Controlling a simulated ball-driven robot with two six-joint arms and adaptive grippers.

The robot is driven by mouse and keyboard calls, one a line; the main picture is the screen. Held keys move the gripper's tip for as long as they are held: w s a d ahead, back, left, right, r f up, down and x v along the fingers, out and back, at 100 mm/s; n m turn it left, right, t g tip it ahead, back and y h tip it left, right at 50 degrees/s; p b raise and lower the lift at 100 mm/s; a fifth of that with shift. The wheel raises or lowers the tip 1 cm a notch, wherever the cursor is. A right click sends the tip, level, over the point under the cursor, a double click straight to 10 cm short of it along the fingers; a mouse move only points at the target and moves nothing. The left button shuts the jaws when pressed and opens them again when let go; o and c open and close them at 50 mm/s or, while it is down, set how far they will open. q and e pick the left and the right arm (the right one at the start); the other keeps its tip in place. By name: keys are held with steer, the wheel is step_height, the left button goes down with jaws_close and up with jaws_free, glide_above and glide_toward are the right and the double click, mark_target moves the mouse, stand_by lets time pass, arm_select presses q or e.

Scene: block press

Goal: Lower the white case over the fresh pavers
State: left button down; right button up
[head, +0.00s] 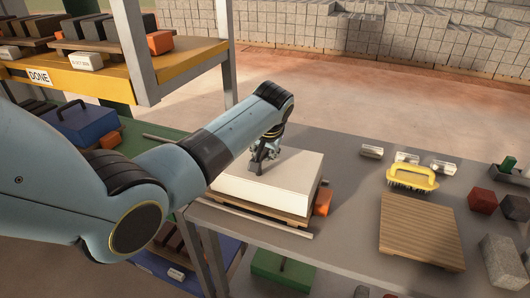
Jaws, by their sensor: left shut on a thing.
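The white case (275,190) is a pale box in the middle of the head view, over a wooden board (262,211) on the grey table. My left gripper (262,163) reaches in from the left and is shut on the case at its top. The case looks level, and its lower edge is close to the board; I cannot tell whether it touches. No pavers show beneath it; anything there is hidden by the case. My right gripper is not in view.
An orange block (323,200) sits at the board's right end. A bare slatted board (421,230), a yellow-handled brush (413,177) and several small blocks lie to the right. A loaded shelf (190,62) stands at upper left. The table between the boards is clear.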

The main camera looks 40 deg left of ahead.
arm_select(q)
steer(key=shift+f, duration=0.1)
stand_by(0.4)
steer(key=c, duration=1.4)
jaws_free()
steer(key=shift+o, duration=0.2)
